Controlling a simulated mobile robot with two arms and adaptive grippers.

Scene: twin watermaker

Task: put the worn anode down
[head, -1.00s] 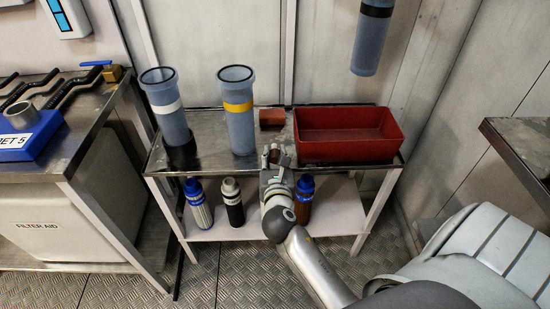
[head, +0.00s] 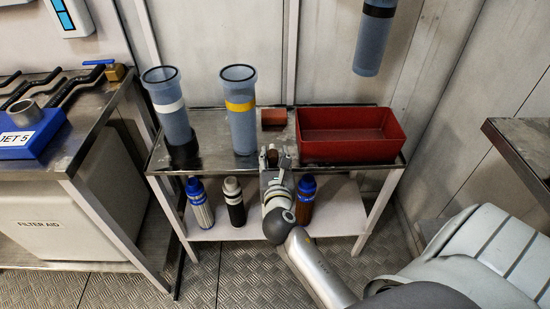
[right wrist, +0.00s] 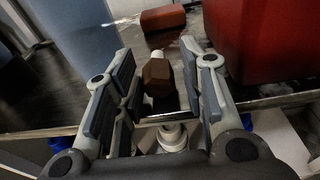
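The worn anode, taken to be a brown six-sided piece with a pale tip (right wrist: 158,78), is between the fingers of my right gripper (right wrist: 158,88) in the right wrist view. Narrow gaps show on both sides of it, so the fingers look open around it. In the head view, the right gripper (head: 277,158) is at the front edge of the steel bench top (head: 208,150), with a brown bit of the piece (head: 285,159) between its fingers. Its underside is hidden, so I cannot tell how firmly it rests there. My left gripper is out of view.
A red-brown block (head: 273,118) lies behind the gripper, left of a red bin (head: 350,150). Blue housings with a yellow band (head: 240,120) and a white band (head: 170,115) stand to the left. Several cartridges, one blue-topped (head: 199,203), stand on the lower shelf.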

